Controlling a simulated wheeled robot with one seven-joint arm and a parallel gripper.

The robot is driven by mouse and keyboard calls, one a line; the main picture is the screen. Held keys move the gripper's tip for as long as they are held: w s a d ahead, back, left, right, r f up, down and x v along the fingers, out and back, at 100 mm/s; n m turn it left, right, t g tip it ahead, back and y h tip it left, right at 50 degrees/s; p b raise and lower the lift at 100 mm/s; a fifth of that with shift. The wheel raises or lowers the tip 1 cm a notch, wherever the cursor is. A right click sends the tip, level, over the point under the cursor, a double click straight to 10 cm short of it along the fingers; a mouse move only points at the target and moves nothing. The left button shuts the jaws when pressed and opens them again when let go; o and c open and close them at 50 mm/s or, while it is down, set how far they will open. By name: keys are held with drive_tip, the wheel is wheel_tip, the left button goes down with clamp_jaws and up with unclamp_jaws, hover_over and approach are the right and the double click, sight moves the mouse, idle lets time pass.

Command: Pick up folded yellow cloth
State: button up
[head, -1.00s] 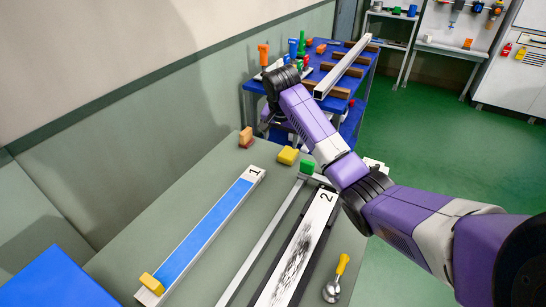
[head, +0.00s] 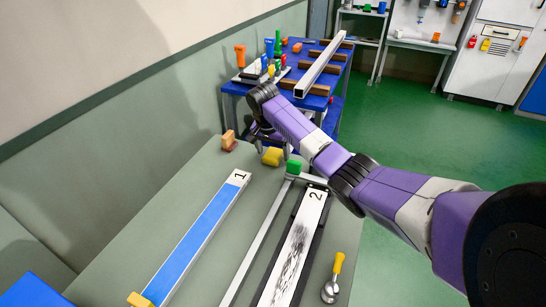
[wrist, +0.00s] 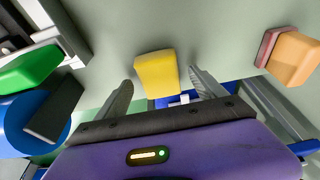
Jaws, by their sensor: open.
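The folded yellow cloth (head: 272,156) looks like a small thick yellow block. It lies near the far end of the grey-green bench, left of a green block (head: 294,166). My gripper (head: 262,140) is above and just behind it in the head view, partly hidden by my own wrist. In the wrist view the yellow cloth (wrist: 157,73) shows between and slightly beyond the two spread fingers of my gripper (wrist: 161,84). The fingers are open and empty, with clear space on both sides of the cloth; I cannot tell the height gap.
An orange and dark red block pair (head: 228,141) stands left of the cloth. Bar 1 (head: 200,231) has another yellow piece (head: 140,299) at its near end. Bar 2 (head: 297,250) lies right. A blue cart (head: 318,102) stands behind the bench.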

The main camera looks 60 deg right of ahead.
drive_tip(key=shift+c, duration=0.2)
drive_tip(key=c, duration=1.4)
drive_tip(key=shift+r, duration=0.1)
wheel_tip(320, 180, up, 15)
wheel_tip(320, 180, up, 5)
drive_tip(key=p, duration=0.5)
hover_over(272, 154)
drive_tip(key=shift+s+d, duration=0.1)
